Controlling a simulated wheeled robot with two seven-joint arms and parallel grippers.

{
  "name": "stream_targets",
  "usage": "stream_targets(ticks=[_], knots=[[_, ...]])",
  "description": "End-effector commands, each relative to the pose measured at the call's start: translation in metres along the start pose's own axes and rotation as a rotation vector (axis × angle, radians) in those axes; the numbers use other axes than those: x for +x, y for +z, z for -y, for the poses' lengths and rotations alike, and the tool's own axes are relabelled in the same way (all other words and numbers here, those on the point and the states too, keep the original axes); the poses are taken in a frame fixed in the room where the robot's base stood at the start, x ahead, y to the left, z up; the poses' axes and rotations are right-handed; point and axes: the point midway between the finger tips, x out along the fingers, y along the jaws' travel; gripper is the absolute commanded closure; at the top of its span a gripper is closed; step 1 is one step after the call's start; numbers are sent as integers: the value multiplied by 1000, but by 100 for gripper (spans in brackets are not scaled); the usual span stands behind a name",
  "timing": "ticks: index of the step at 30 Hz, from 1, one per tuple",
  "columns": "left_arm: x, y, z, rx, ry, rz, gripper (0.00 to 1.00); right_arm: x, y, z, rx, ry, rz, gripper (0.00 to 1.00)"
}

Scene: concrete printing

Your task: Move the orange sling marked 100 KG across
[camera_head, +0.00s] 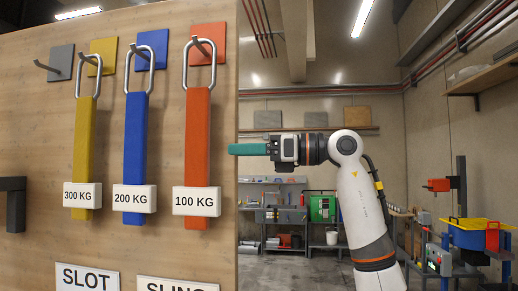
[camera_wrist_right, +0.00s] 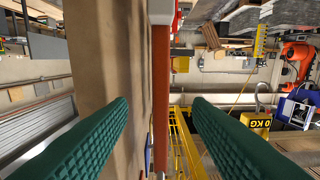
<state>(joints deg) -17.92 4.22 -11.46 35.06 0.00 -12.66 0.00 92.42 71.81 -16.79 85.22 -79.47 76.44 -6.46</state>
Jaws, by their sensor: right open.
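The orange sling (camera_head: 197,130) with the white 100 KG tag (camera_head: 195,201) hangs by its metal loop from the peg on an orange plate, rightmost of three slings on a wooden board. My right gripper (camera_head: 232,149) has green fingers and comes in from the right at the sling's mid-height. Its tips overlap the board's right edge in the picture, apart from the sling. In the right wrist view the fingers are spread, and an orange strip (camera_wrist_right: 161,85), seen edge-on, shows in line with the gap between them. How deep it lies is unclear. My left gripper is not seen.
The blue 200 KG sling (camera_head: 135,135) and yellow 300 KG sling (camera_head: 85,140) hang to the left. A bare grey plate with a peg (camera_head: 61,62) is at far left. A dark bracket (camera_head: 14,205) shows below it.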

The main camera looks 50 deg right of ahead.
Motion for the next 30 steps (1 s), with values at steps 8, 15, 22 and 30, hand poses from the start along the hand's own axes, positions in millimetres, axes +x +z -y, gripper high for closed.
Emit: stream_targets(ticks=[8,15,22,30], knots=[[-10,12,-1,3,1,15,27,53,-1,2,0,-5,2,55],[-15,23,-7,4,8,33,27,76,-1,1,0,-4,0,55],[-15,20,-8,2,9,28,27,79,0,1,0,-2,0,55],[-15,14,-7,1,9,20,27,79,0,1,0,-3,0,81]])
